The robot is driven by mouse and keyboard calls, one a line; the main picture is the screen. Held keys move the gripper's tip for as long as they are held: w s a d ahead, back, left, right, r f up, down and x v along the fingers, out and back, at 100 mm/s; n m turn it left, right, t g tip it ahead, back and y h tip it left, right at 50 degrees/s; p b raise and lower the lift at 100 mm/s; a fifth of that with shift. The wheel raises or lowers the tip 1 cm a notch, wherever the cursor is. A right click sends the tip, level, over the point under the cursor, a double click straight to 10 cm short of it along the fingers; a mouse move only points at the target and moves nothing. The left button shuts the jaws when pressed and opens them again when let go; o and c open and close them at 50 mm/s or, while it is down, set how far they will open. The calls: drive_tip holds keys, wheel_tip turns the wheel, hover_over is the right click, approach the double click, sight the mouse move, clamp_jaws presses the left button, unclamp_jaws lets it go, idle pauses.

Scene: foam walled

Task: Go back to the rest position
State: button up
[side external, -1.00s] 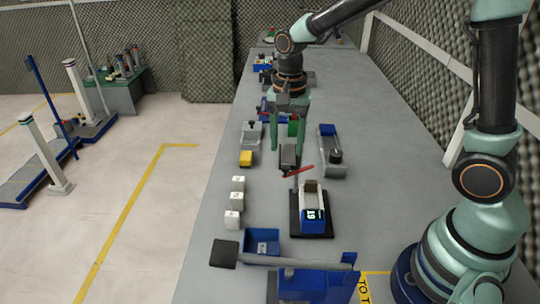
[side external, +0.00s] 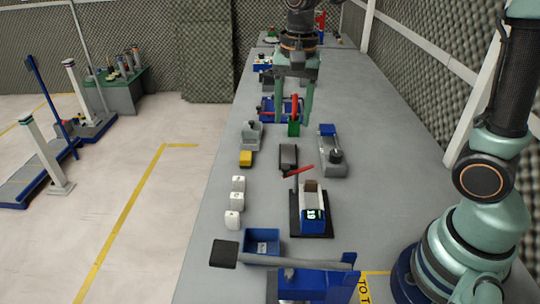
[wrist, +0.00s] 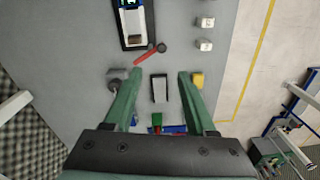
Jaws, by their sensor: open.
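My gripper (side external: 292,115) is open and empty, raised above the far half of the grey table (side external: 375,180). Its two green fingers point down and stand apart. In the wrist view the fingers (wrist: 156,75) frame a grey tray-like block (wrist: 159,89) on the table below, with nothing between the fingertips. The same grey block (side external: 288,157) lies nearer the camera than the gripper in the side view. A green and red item (side external: 294,122) shows between the fingers in that view; whether it is touched cannot be told there, but the wrist view shows it lower down, apart from the fingertips.
A black-based device with a display (side external: 313,215) and red lever stands nearer. White cubes (side external: 237,191), a yellow block (side external: 245,159) and a blue bin (side external: 262,244) line the left. A grey and blue device (side external: 332,155) stands right. The right table strip is clear.

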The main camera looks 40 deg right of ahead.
drive_tip(key=s+d+r+n+t, duration=0.2)
drive_tip(key=s+n+t, duration=0.3)
drive_tip(key=s+n, duration=0.4)
drive_tip(key=shift+d+r+n, duration=0.25)
drive_tip(key=shift+d+n, duration=0.35)
drive_tip(key=shift+n, duration=0.3)
